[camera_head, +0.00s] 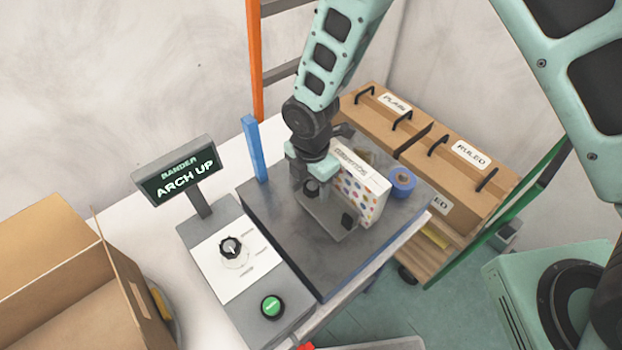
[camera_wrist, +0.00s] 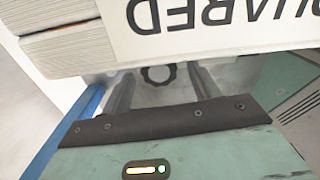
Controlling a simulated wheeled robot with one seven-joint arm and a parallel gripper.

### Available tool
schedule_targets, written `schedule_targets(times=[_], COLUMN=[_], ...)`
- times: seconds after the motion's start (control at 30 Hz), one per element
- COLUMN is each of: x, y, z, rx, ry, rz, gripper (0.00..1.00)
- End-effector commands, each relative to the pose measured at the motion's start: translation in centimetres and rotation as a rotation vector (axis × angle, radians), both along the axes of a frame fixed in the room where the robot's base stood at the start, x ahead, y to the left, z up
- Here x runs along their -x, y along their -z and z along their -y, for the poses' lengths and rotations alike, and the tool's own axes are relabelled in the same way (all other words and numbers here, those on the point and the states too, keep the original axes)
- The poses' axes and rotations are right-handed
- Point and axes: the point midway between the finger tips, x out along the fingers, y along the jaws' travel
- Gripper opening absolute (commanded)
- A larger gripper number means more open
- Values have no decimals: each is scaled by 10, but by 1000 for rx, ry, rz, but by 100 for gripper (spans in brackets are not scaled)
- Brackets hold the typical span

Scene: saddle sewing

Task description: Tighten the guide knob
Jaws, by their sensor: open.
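The guide knob (camera_wrist: 158,75) shows in the wrist view as a dark, scalloped ring on a pale grey surface. My gripper (camera_wrist: 163,88) is open, with one grey finger on each side of the knob in that picture. I cannot tell whether either finger touches it. In the head view my gripper hangs over the grey machine bed (camera_head: 283,225), in front of a white box with coloured dots (camera_head: 368,195). The arm and hand cover much of the area there, so I cannot make out the knob surely in that view.
A blue upright (camera_head: 254,150) and a blue roll (camera_head: 402,181) flank the hand. A cardboard box (camera_head: 60,285) is at far left.

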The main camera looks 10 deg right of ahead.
Motion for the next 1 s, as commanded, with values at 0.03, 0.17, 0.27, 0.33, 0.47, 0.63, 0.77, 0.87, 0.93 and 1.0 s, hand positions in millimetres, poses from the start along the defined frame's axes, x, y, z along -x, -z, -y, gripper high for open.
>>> schedule_targets(times=[0.03,0.17,0.27,0.33,0.47,0.63,0.77,0.87,0.93,1.0], x=[0,0,0,0,0,0,0,-1,-1,-1], y=[2,4,4,4,4,4,4,5,5,5], z=[0,0,0,0,0,0,0,0,0,-1], rx=[0,-1,-1,-1,-1,-1,-1,-1,-1,0], ry=[0,0,0,-1,-1,0,13,44,76,116], rz=[0,1,1,1,1,1,1,2,2,2], gripper=[61,61,61,61,28,16,16,16,16,16])
